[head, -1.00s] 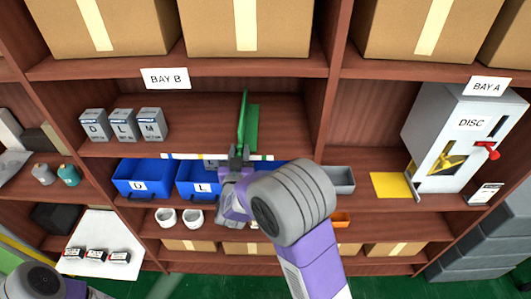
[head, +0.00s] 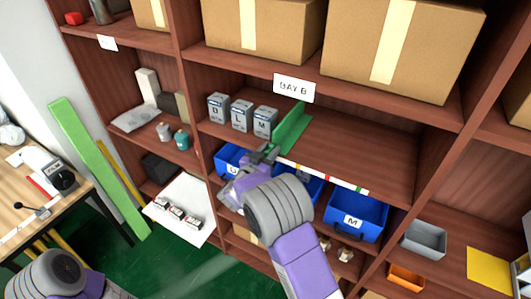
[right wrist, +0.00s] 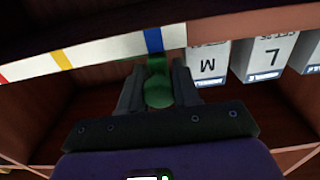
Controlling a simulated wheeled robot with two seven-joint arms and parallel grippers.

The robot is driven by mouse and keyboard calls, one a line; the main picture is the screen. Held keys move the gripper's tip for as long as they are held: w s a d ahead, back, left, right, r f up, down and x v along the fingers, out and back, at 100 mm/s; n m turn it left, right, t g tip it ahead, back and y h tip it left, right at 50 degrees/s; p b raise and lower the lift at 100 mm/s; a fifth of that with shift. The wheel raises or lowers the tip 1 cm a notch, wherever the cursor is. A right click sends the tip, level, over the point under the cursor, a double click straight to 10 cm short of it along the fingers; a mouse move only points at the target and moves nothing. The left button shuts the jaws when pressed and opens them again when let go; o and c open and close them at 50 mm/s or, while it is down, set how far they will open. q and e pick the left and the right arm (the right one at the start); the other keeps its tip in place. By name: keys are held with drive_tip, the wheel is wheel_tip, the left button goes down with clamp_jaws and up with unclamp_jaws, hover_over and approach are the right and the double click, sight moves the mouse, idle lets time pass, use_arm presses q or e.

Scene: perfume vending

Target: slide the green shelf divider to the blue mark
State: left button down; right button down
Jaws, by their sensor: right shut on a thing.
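The green shelf divider (head: 291,127) stands upright on the Bay B shelf, just right of the grey M box (head: 265,121). My right gripper (head: 265,153) is at the shelf's front edge, shut on the divider's round green front knob (right wrist: 158,92). In the right wrist view the blue mark (right wrist: 152,40) on the white edge strip nearly lines up with the divider; exact alignment is hard to tell. The gripper covers that part of the strip in the head view. Of my left arm only a link shows, lower left; its gripper is out of view.
The L box (head: 241,116) and D box stand left of the M box. Yellow (right wrist: 61,59) and red marks lie farther along the strip. Blue bins (head: 355,217) sit on the shelf below. The Bay B shelf right of the divider is clear.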

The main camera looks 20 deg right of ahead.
drive_tip(key=shift+r, duration=0.15)
drive_tip(key=c, duration=0.8)
unclamp_jaws()
drive_tip(key=shift+w, duration=0.1)
drive_tip(key=shift+c, duration=0.2)
drive_tip(key=v, duration=0.7)
drive_tip(key=shift+s+a+b, duration=0.2)
drive_tip(key=shift+s+b, duration=0.05)
drive_tip(key=shift+b, duration=0.05)
